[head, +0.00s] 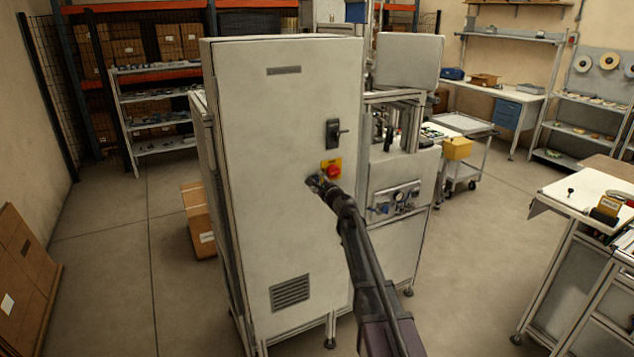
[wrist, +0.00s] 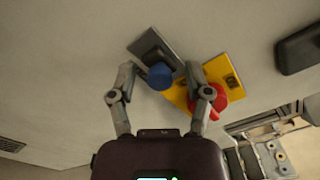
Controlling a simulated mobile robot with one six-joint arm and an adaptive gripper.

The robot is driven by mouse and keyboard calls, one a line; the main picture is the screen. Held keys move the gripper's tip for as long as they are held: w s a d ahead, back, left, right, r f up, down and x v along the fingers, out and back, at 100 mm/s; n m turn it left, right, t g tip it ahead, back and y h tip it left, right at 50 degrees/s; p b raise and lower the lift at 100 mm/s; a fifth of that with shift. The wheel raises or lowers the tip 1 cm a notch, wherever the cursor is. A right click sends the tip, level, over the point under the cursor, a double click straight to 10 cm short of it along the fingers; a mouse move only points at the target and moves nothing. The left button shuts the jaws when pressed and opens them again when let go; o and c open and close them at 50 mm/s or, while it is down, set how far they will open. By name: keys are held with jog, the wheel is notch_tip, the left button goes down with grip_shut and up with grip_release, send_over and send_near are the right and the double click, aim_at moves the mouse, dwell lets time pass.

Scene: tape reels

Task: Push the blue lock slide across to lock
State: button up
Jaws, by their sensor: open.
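The blue lock slide (wrist: 160,75) shows in the wrist view as a round blue knob on a dark grey plate (wrist: 146,42), mounted on the pale cabinet door. My gripper (wrist: 160,70) is open, with one finger on each side of the blue knob in the picture. I cannot tell whether a finger touches it. In the head view my gripper (head: 316,182) is at the cabinet (head: 270,200) front, and the slide is hidden by it or too small to make out.
A dark door handle (head: 333,132) sits above. Floor left of the cabinet holds a cardboard box (head: 198,218).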

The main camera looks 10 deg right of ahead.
jog(key=shift+w+a, duration=0.1)
jog(key=shift+w, duration=0.05)
grip_shut()
jog(key=shift+w+d+r, duration=0.1)
jog(key=shift+w+d, duration=0.15)
jog(key=shift+d, duration=0.4)
jog(key=shift+w+d, duration=0.25)
jog(key=shift+d, duration=0.35)
